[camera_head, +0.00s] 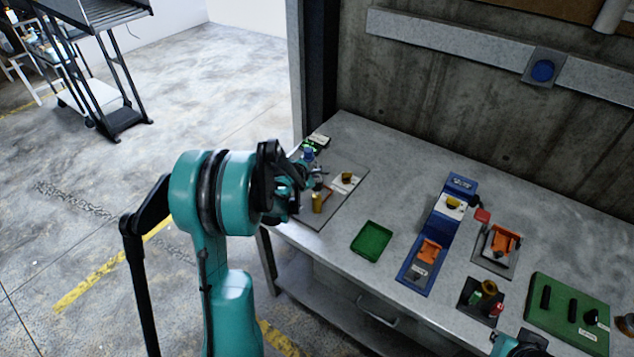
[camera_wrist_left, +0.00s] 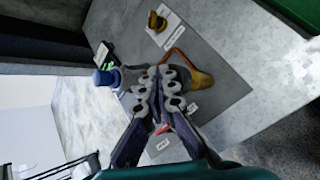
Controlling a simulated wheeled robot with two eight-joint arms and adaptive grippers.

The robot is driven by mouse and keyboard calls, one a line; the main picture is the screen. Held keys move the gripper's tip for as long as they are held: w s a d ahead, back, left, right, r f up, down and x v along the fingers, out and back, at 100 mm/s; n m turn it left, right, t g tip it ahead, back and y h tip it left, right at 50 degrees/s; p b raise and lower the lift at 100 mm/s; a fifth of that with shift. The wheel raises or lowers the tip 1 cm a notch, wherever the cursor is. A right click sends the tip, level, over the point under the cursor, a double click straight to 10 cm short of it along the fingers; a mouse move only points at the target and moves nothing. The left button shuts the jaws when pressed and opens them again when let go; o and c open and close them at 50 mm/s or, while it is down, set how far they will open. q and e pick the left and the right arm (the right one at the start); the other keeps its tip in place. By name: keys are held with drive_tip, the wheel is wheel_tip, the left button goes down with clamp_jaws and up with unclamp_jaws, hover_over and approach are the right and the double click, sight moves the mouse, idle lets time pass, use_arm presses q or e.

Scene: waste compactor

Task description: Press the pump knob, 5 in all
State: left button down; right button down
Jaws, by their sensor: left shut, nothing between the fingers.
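My left gripper (camera_head: 312,180) reaches over a grey plate (camera_head: 330,212) at the bench's left end. In the left wrist view its fingers (camera_wrist_left: 162,78) are shut together and hold nothing. A blue knob (camera_head: 308,153) stands just beyond the fingers; in the left wrist view it (camera_wrist_left: 106,78) is left of the fingertips. A yellow knob (camera_head: 347,177) on a white card and a gold cylinder (camera_head: 318,202) are on the same plate. I cannot read which part is labelled as the pump. Part of my right arm's end (camera_head: 518,344) shows at the bottom edge; its fingers are not clear.
A green tray (camera_head: 372,240) lies right of the plate. A blue stepped fixture (camera_head: 438,232), an orange part (camera_head: 502,240) and a green board (camera_head: 570,310) stand further right. A concrete wall with a blue button (camera_head: 543,71) rises behind the bench.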

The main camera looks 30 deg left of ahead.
use_arm(q)
drive_tip(key=shift+f+b, duration=1.15)
drive_tip(key=shift+f, duration=0.15)
idle(0.8)
drive_tip(key=shift+r, duration=0.1)
drive_tip(key=shift+r+p, duration=1.5)
drive_tip(key=shift+r, duration=0.75)
drive_tip(key=shift+r+p, duration=1.75)
drive_tip(key=shift+r, duration=0.8)
drive_tip(key=shift+f, duration=0.1)
